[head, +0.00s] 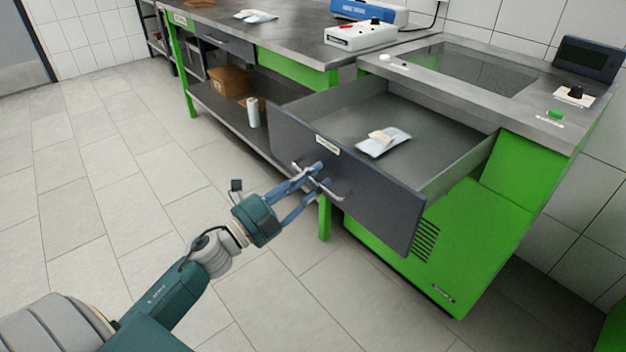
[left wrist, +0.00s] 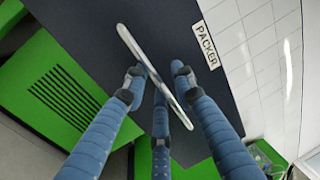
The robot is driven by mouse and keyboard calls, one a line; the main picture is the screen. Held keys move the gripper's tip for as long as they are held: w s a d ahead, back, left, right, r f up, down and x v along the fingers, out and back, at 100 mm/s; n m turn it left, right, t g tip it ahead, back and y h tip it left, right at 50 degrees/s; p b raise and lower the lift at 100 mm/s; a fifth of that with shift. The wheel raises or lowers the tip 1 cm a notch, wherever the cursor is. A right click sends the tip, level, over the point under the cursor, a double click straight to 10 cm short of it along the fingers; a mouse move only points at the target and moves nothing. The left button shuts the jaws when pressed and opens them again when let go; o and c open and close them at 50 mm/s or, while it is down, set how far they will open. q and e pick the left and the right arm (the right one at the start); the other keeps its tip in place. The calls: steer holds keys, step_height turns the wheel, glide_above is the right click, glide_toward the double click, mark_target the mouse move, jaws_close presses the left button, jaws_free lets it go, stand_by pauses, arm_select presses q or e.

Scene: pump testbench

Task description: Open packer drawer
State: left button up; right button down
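The packer drawer (head: 345,175) is a dark grey drawer pulled far out of the green cabinet, its inside exposed. Its front carries a label reading PACKER (left wrist: 206,45) and a metal bar handle (head: 331,192), which also crosses the left wrist view (left wrist: 137,45). My left gripper (head: 318,177) is at the handle. In the left wrist view its blue fingers (left wrist: 158,75) are spread apart with the bar passing between them, and they do not look closed on it. Contact with the bar is unclear. My right gripper is not in view.
A white packet (head: 384,142) lies in the drawer. The green cabinet (head: 440,260) stands below it. A workbench (head: 290,40) with a white device (head: 360,36) adjoins at the left; its lower shelf holds a cardboard box (head: 229,81). The tiled floor (head: 110,170) at left is clear.

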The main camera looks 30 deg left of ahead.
arm_select(q)
steer(key=shift+f, duration=0.15)
steer(key=v, duration=1.2)
stand_by(0.3)
